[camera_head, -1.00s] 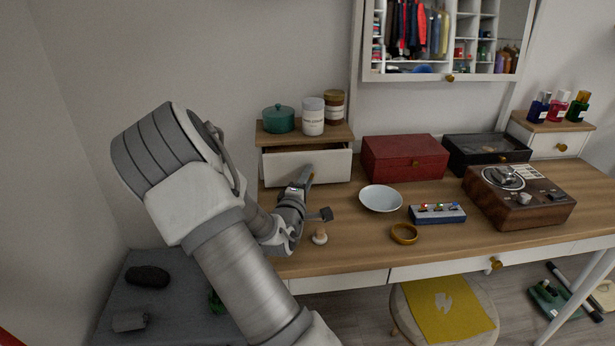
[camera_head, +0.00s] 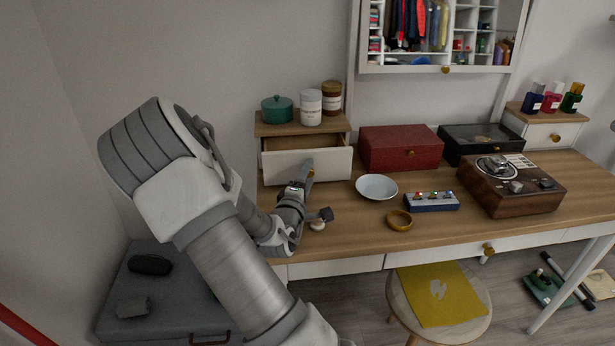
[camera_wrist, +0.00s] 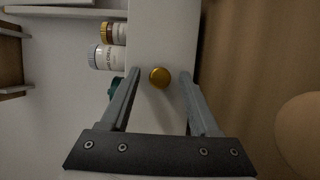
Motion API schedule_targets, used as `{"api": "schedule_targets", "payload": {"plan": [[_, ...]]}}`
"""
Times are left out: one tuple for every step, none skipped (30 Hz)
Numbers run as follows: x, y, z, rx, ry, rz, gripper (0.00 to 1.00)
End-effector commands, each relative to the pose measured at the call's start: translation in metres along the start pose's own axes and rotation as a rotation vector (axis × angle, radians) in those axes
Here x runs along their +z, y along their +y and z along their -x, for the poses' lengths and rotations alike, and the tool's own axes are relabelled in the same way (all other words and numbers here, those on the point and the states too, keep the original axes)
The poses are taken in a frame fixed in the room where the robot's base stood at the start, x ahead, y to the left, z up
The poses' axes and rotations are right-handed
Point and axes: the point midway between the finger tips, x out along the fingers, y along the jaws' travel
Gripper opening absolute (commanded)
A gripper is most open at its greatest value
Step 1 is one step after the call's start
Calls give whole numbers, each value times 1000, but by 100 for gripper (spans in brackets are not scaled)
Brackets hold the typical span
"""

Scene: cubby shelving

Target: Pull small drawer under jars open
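The small white drawer (camera_head: 285,168) sits in a wood-topped unit on the desk's left and stands partly out, its inside showing above its front. On the unit's top (camera_head: 291,127) stand a teal lidded pot (camera_head: 277,111), a white jar (camera_head: 311,108) and a brown jar (camera_head: 331,98). My gripper (camera_head: 308,170) is at the drawer front. In the wrist view my gripper (camera_wrist: 160,74) is open, its fingers on either side of the round gold knob (camera_wrist: 159,78), with a visible gap on each side. The head view mostly hides the knob.
A small knobbed object (camera_head: 317,224) stands below my gripper, close to my wrist. A white bowl (camera_head: 376,187), a gold ring (camera_head: 399,220) and a blue box with coloured knobs (camera_head: 432,201) lie to the right. A red box (camera_head: 401,148) stands right of the drawer unit.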

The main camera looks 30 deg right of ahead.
Motion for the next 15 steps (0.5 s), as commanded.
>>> {"api": "schedule_targets", "payload": {"plan": [[0, 0, 0, 0, 0, 0, 62], [0, 0, 0, 0, 0, 0, 62], [0, 0, 0, 0, 0, 0, 62], [0, 0, 0, 0, 0, 0, 62], [0, 0, 1, 0, 0, 0, 62], [0, 0, 2, 0, 0, 0, 62], [0, 1, 4, 0, 0, 0, 62], [0, 1, 6, 0, 0, 0, 62], [-1, 1, 11, -1, 1, 0, 62], [-1, 1, 15, -1, 2, 1, 62], [-1, 1, 20, -2, 3, 1, 62], [-1, 2, 28, -2, 2, 1, 62], [-1, 2, 34, -2, 4, 2, 62], [-1, 2, 42, -3, 4, 1, 62], [-2, 2, 51, -3, 4, 2, 62]]}}
